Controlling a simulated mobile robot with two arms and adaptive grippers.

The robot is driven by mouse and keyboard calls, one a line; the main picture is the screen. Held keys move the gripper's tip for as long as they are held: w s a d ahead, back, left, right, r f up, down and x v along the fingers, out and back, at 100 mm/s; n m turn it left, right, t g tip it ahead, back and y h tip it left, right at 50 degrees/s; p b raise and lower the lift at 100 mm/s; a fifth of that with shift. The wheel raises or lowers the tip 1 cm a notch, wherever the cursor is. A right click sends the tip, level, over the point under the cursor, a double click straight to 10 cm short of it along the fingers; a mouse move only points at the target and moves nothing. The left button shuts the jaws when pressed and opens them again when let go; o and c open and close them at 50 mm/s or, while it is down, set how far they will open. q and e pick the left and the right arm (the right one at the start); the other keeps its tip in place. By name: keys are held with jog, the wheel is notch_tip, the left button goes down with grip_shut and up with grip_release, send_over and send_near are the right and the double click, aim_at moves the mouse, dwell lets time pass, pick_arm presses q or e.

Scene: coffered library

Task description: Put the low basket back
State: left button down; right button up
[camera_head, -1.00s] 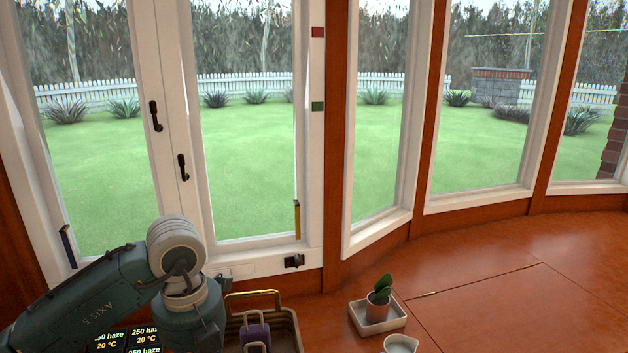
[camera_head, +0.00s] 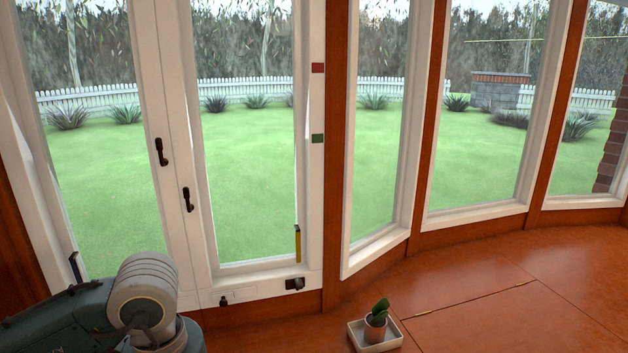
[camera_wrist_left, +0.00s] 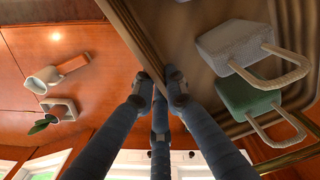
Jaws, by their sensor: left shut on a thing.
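The low basket (camera_wrist_left: 137,38) is brown and fills the upper right of the left wrist view; only part of its rim and inside shows. My left gripper (camera_wrist_left: 158,88) has its fingers closed on the basket's rim. Inside the basket are a grey boxy thing (camera_wrist_left: 232,44) and a green one (camera_wrist_left: 246,98), each with a loop handle. In the head view only part of my left arm shows at the lower left. The gripper and basket are below that picture. My right gripper is not in view.
A small potted plant (camera_head: 376,321) stands in a white square tray (camera_head: 394,341) on the red-brown wooden surface (camera_head: 470,310). A white cup-like thing (camera_wrist_left: 40,80) is near it in the wrist view. White-framed windows (camera_head: 264,284) stand behind. The surface at right is clear.

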pick_arm(q)
jog(key=m, duration=0.2)
jog(key=s+r+m+p, duration=0.1)
jog(key=m, duration=0.2)
jog(key=s+r+m+p, duration=0.1)
jog(key=m, duration=0.2)
jog(key=shift+s+a+r, duration=0.15)
jog(key=shift+s+r, duration=0.1)
jog(key=shift+s+r+m, duration=0.1)
jog(key=shift+s+m, duration=0.2)
jog(key=shift+m, duration=0.6)
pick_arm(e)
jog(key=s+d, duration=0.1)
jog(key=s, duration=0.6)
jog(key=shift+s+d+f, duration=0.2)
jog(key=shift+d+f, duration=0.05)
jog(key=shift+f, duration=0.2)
